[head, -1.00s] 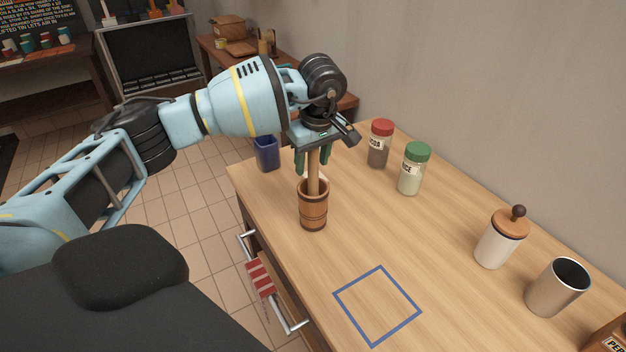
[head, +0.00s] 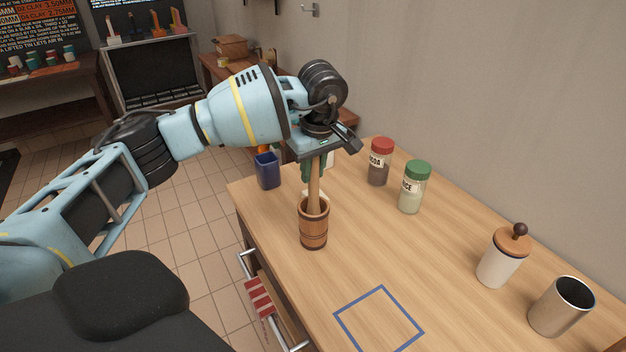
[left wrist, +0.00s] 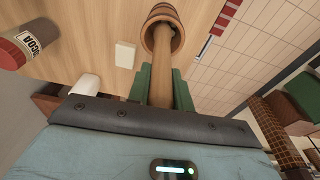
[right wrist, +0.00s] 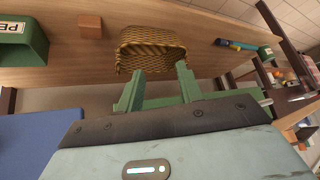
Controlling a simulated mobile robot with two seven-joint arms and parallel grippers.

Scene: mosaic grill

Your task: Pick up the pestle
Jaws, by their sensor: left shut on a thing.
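The pestle (head: 314,187) is a light wooden rod standing slightly tilted in a barrel-shaped wooden mortar (head: 313,228) on the counter. My left gripper (head: 315,168) is above the mortar with its green fingers shut on the pestle's upper part. In the left wrist view the pestle (left wrist: 162,67) runs from between the fingers into the mortar's mouth (left wrist: 165,14). Its lower end is hidden inside the mortar. My right gripper (right wrist: 160,72) shows only in the right wrist view, open and empty, with a wicker basket (right wrist: 150,48) beyond its fingertips.
A blue square outline (head: 345,305) lies on bare counter in front of the mortar. A red-lidded cocoa jar (head: 379,172), a green-lidded jar (head: 412,200), a lidded white pot (head: 497,268) and a metal cup (head: 552,315) stand right. A blue container (head: 267,172) is behind left.

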